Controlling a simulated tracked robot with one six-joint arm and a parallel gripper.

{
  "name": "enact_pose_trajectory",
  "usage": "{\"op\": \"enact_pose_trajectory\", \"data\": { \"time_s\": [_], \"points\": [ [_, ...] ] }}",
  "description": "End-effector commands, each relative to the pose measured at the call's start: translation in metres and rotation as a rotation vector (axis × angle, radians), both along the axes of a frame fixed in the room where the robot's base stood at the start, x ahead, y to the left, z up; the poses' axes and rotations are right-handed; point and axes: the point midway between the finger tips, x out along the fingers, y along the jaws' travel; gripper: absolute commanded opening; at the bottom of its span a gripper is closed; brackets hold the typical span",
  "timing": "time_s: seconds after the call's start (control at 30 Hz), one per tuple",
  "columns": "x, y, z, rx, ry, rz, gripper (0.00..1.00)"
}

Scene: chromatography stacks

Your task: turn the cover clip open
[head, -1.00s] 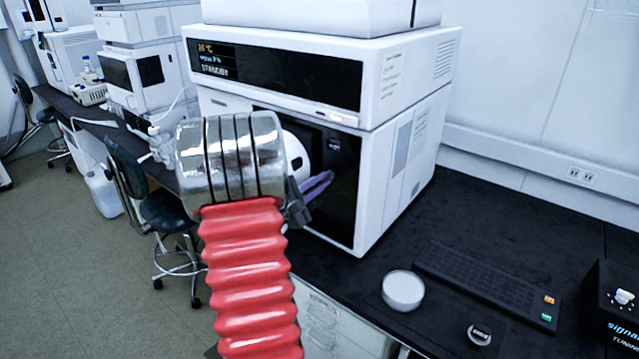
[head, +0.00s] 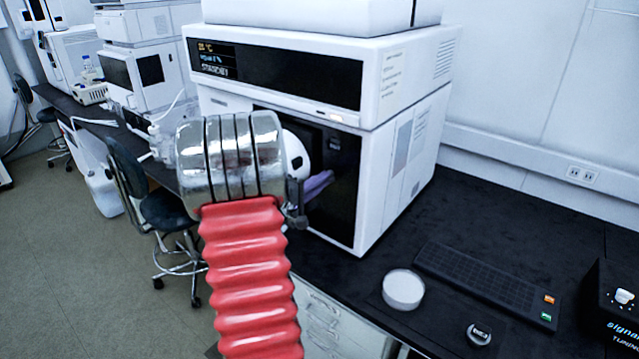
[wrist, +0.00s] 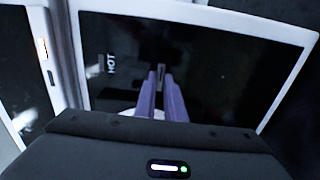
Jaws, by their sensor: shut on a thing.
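The cover is the dark front panel (wrist: 220,70) of a white instrument, with a pale frame and the word HOT; it also shows in the head view (head: 340,215). The cover clip (wrist: 161,70) is a small grey piece on this panel, between my fingertips in the wrist view. My gripper (wrist: 161,80) has two purple fingers, close together and shut on the clip. In the head view my gripper (head: 328,178) reaches the panel from the left, and the clip is hidden there. How far the clip is turned is hard to tell.
A round white dish (head: 402,290), a dark keypad (head: 488,285) and a small round black item (head: 479,333) lie on the black bench right of the instrument. A black box with a knob (head: 612,310) stands at the right edge. A chair (head: 165,215) stands at left.

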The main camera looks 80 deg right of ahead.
Motion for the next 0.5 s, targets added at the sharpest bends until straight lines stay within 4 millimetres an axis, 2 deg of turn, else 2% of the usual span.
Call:
{"op": "enact_pose_trajectory", "data": {
  "time_s": [0.17, 0.2, 0.43, 0.5],
  "points": [
    [0.0000, -0.0004, -0.0017, 0.004, -0.001, 0.001, 0.00],
    [-0.0001, -0.0004, -0.0018, 0.004, -0.001, 0.001, 0.10],
    [-0.0004, -0.0002, -0.0013, 0.003, 0.000, 0.000, 0.26],
    [-0.0003, -0.0001, -0.0011, 0.004, 0.001, 0.000, 0.28]
  ]
}}
